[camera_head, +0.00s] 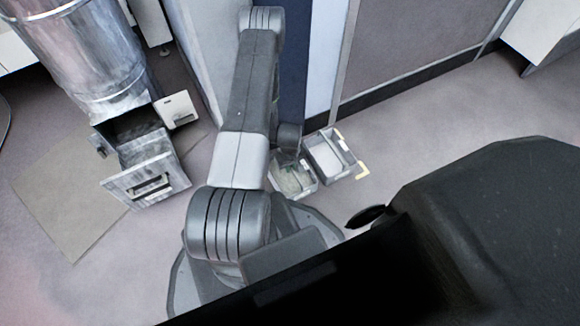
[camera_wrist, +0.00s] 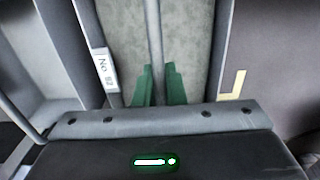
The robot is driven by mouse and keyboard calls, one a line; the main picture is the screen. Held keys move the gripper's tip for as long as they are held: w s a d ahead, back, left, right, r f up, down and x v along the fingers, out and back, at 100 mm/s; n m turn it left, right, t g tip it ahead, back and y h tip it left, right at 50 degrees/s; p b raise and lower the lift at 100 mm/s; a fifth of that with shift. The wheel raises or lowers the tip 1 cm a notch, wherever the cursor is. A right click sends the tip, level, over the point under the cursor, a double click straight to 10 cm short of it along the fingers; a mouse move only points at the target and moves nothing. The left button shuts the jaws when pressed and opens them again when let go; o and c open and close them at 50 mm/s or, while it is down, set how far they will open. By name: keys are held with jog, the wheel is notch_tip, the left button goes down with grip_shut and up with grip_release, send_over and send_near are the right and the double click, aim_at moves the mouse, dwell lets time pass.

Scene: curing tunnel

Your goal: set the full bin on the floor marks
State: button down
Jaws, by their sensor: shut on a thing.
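My gripper (camera_wrist: 158,85), with green fingers, is shut on the grey bar across the middle of a bin. This bin, seen in the wrist view (camera_wrist: 195,50), holds grey-green material on both sides of the bar. A white number label (camera_wrist: 106,70) is on its left. A yellow corner mark (camera_wrist: 236,84) lies on the floor to its right. In the head view a bin with grey-green contents (camera_head: 294,180) is partly hidden by my arm, as is my gripper. Yellow marks (camera_head: 362,172) show at a neighbouring bin's right corners. I cannot tell whether the held bin touches the floor.
A grey bin (camera_head: 332,155) with a paler inside stands close to the grey-green one, near the wall panels (camera_head: 410,40). A metal duct with an open drawer (camera_head: 150,180) is at the left, over a tan floor patch (camera_head: 65,190). Floor at the right is clear.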

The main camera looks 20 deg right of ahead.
jog(key=shift+f, duration=0.15)
jog(key=c, duration=1.5)
grip_release()
notch_tip(320, 180, up, 12)
jog(key=p, duration=0.4)
